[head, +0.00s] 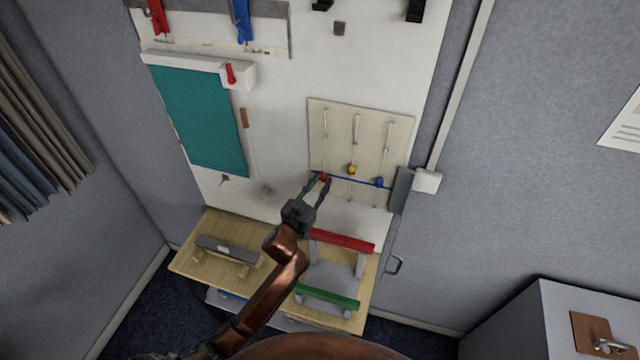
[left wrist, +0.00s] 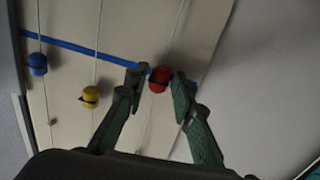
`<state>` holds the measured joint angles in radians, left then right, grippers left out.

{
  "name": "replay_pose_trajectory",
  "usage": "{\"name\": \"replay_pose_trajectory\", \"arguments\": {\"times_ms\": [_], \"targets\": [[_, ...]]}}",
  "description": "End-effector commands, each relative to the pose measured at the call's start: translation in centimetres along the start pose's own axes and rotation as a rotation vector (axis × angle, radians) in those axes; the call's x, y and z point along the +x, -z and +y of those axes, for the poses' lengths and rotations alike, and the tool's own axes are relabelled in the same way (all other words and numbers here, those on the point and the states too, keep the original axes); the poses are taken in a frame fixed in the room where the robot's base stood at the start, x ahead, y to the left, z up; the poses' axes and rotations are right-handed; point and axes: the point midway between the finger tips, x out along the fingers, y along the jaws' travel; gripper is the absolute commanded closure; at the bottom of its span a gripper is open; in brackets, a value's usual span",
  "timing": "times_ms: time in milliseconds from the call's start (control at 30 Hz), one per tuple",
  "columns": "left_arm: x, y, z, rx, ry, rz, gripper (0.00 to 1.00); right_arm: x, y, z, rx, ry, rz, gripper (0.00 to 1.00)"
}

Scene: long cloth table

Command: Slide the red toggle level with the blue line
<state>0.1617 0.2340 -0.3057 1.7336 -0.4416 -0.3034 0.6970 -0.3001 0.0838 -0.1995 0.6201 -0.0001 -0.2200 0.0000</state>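The red toggle (head: 323,177) is the left one of three on a cream panel (head: 341,111), each on a pale vertical cord. It overlaps the left end of the blue line (head: 364,181); exact level is hard to tell. My left gripper (head: 319,183) has its fingers around it. In the left wrist view, which is turned over, the red toggle (left wrist: 159,80) sits between the parted fingertips. One fingertip looks close to or touching it; the other shows a small gap. The blue line (left wrist: 75,48) runs behind. My right gripper is not in view.
The yellow toggle (head: 351,170) and blue toggle (head: 379,182) are to the right of the red one. A wooden bench (head: 198,259) with a red-and-green-railed rack (head: 338,272) stands below. A teal sheet (head: 205,118) hangs to the left.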

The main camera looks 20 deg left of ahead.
Motion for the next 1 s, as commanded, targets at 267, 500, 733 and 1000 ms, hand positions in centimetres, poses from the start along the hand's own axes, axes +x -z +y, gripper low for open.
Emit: {"name": "replay_pose_trajectory", "arguments": {"times_ms": [267,500,733,1000], "targets": [[0.0,0.0,0.0,0.000,0.000,0.000,0.65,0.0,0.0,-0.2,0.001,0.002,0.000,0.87],[-0.8,-0.1,-0.1,0.000,0.001,-0.001,0.65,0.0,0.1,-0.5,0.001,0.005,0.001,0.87],[-5.0,-0.2,-0.1,-0.001,0.001,-0.003,0.65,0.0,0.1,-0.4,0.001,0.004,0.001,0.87],[-10.1,-0.1,0.0,-0.002,0.001,-0.002,0.65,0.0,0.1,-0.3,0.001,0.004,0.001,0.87]]}}
